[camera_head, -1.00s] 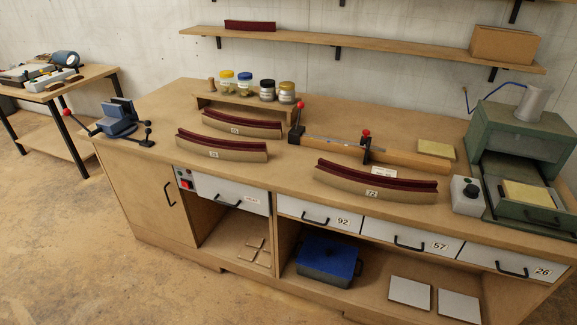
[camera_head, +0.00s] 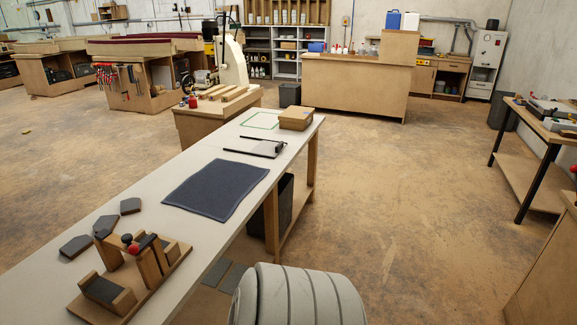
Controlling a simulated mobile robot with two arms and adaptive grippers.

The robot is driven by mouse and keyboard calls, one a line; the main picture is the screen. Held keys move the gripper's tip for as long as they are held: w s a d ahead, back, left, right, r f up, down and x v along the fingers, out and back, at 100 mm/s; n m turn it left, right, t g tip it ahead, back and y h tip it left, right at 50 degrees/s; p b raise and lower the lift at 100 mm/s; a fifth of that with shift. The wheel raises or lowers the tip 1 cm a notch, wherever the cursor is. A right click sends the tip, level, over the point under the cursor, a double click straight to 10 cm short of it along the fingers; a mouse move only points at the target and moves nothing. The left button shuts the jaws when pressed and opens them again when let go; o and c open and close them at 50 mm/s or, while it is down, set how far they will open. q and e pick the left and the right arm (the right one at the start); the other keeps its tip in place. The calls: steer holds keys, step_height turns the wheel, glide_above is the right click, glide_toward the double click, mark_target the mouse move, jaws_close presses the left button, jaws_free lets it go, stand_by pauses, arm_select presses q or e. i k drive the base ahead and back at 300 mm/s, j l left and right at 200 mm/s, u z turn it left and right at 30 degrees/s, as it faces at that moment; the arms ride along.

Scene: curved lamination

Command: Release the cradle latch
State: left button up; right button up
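A wooden fixture (camera_head: 130,275) stands on the near left end of a long pale table. It has a flat base, upright blocks, a dark pad and knobs, one red (camera_head: 133,249) and one black. I cannot tell whether this is the cradle, and I cannot make out a latch or its state. Several dark angular pieces (camera_head: 76,246) lie beside the fixture. Neither of my grippers is in view.
The long pale table (camera_head: 102,211) carries a dark mat (camera_head: 216,188), a black-edged flat item (camera_head: 256,147) and a cardboard box (camera_head: 296,118). A black bin (camera_head: 287,205) stands under it. Open floor (camera_head: 400,190) lies to its right. A bench edge (camera_head: 548,262) shows at lower right.

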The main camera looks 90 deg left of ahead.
mark_target(133, 249)
steer(key=u, duration=3.8)
